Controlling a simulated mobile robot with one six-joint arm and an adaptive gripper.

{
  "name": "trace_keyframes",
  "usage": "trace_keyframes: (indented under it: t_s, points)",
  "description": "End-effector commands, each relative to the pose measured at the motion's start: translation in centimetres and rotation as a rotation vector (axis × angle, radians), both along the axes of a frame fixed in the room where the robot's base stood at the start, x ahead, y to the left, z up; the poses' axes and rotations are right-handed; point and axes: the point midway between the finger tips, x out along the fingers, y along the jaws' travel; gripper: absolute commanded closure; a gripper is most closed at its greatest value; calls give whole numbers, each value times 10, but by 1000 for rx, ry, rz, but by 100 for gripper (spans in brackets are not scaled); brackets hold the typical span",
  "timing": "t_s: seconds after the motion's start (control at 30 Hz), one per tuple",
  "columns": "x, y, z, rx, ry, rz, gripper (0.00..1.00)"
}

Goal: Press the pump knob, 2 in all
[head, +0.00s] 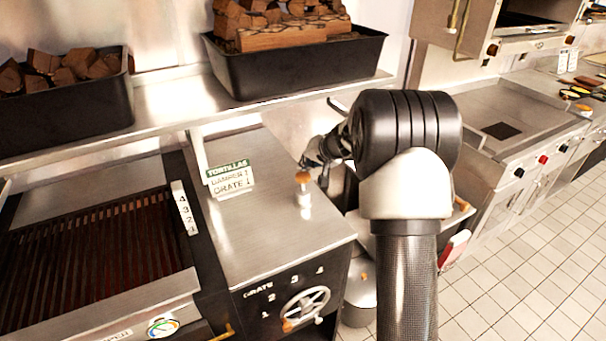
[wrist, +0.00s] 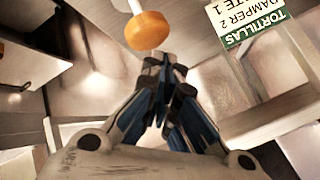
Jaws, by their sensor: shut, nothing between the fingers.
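The pump knob (head: 303,177) is an orange-brown cap on a pale metal post, standing upright on the steel counter top (head: 270,220). In the wrist view the knob (wrist: 146,30) shows large at the top, just beyond the fingertips, with a small gap in the picture. My gripper (head: 309,163) is partly hidden behind my dark arm link in the head view, close to the knob on its upper right. In the wrist view my gripper (wrist: 167,62) is shut, its blue and black fingers together and empty. I cannot tell its exact height above the knob.
A small green and white sign (head: 229,178) stands left of the knob. A grill (head: 100,260) lies further left. A handwheel (head: 305,305) is on the counter's front. Black trays of wood (head: 300,70) sit on the shelf above. Tiled floor is open at right.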

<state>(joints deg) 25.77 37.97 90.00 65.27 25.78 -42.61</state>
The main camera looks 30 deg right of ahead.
Motion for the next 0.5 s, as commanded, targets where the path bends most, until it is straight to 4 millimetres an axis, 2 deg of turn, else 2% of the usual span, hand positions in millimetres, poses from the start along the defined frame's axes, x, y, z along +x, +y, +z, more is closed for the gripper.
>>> trace_keyframes:
  t_s: [0.17, 0.5]
  points:
    - [0, 0, 6, -1, -1, 0, 100]
    - [0, 0, 40, -1, -2, 0, 100]
